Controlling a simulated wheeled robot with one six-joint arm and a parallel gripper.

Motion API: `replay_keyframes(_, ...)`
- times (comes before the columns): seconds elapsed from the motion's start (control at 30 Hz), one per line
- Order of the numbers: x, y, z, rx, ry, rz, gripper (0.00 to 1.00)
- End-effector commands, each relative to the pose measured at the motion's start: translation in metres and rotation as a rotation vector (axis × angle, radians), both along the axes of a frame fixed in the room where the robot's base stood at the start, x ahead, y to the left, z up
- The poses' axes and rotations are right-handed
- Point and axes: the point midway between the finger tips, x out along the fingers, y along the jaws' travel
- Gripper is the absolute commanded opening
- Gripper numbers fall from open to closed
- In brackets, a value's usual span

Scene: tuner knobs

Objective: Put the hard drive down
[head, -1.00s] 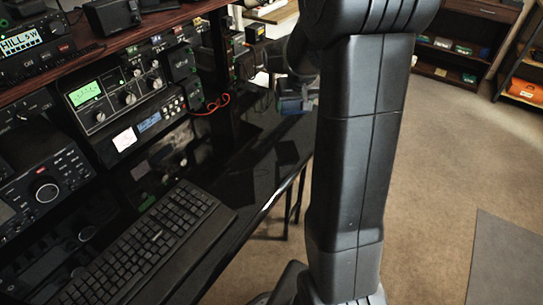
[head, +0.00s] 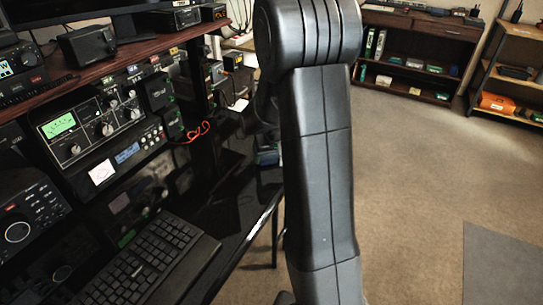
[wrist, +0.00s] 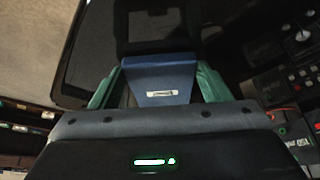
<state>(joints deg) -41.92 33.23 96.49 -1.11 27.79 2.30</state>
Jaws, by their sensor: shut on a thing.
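In the wrist view, my gripper (wrist: 158,78) is shut on a blue hard drive (wrist: 158,70) with a small white label. Its teal fingers press on the drive's left and right sides. The glossy black desk (wrist: 85,55) lies beyond the drive, with a dark rectangular shape on it that may be a reflection. I cannot tell whether the drive touches the desk. In the head view my arm hides most of the gripper, and the desk (head: 232,205) runs along the left of the arm.
A black keyboard (head: 150,260) lies on the near part of the desk. Radio units, one with a green display (head: 60,125), and a red cable (head: 198,131) crowd the left. A wooden shelf (head: 420,50) stands at the back.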

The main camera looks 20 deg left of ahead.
Motion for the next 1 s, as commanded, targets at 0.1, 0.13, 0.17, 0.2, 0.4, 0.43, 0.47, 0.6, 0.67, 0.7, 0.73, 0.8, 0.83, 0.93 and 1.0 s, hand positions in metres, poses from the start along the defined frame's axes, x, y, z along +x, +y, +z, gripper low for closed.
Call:
replay_keyframes(0.1,0.000,0.000,-0.002,0.001,-0.001,0.000,0.43)
replay_keyframes(0.13,0.000,0.000,-0.003,0.001,-0.001,0.000,0.43)
replay_keyframes(0.17,0.000,0.000,-0.004,0.001,-0.001,0.000,0.43)
replay_keyframes(0.2,0.000,0.000,-0.003,0.000,0.000,0.000,0.76)
replay_keyframes(0.4,0.000,0.000,-0.003,0.000,0.000,0.000,0.92)
replay_keyframes(0.43,0.000,0.000,-0.003,0.000,0.000,0.000,0.92)
replay_keyframes(0.47,0.000,0.000,-0.003,0.000,0.000,0.000,0.92)
replay_keyframes(0.6,0.000,0.000,-0.001,0.000,0.000,0.000,0.92)
replay_keyframes(0.67,0.000,0.000,0.002,0.000,0.000,0.000,0.92)
replay_keyframes(0.7,-0.001,-0.001,0.005,0.001,-0.002,0.000,0.92)
replay_keyframes(0.73,-0.002,-0.001,0.008,0.002,-0.002,0.000,0.92)
replay_keyframes(0.8,-0.005,-0.004,0.019,0.002,-0.002,0.000,0.92)
replay_keyframes(0.83,-0.006,-0.005,0.023,0.003,-0.003,0.000,0.92)
replay_keyframes(0.93,-0.012,-0.010,0.042,0.003,-0.004,0.000,0.92)
replay_keyframes(1.0,-0.016,-0.014,0.056,0.003,-0.003,0.000,0.92)
